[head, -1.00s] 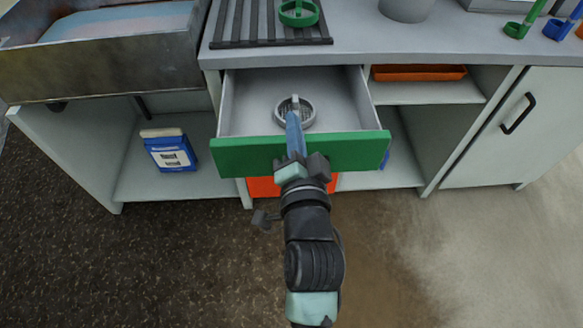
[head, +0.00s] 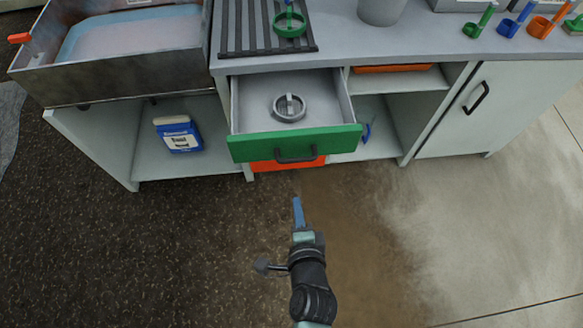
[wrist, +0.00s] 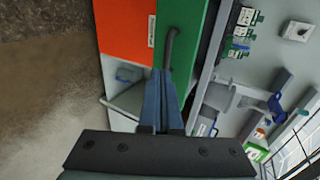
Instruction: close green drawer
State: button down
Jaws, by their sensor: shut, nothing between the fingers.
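The green drawer (head: 345,137) is pulled out below the counter, its inside showing. A round grey part (head: 289,108) with a raised bar lies in it. The drawer's dark bar handle (head: 296,157) is on its green front. My gripper (head: 297,199) is shut and empty, in front of the drawer and apart from it in the head view. In the wrist view my blue fingers (wrist: 160,78) point toward the green front (wrist: 190,25), and the handle (wrist: 170,45) shows just beyond the fingertips. Contact cannot be told from the wrist view alone.
An orange front (head: 287,164) sits under the green drawer. Open shelves flank it, with a blue-and-white box (head: 179,134) on the left one. A cabinet door (head: 497,110) is at right. A green ring tool (head: 290,24) is on the counter rack. The floor before the drawer is clear.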

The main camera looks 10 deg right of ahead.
jog(key=r+b+x, duration=0.1)
jog(key=x, duration=1.1)
jog(key=shift+w+b, duration=0.3)
jog(key=shift+w, duration=0.3)
jog(key=shift+w+f, duration=0.1)
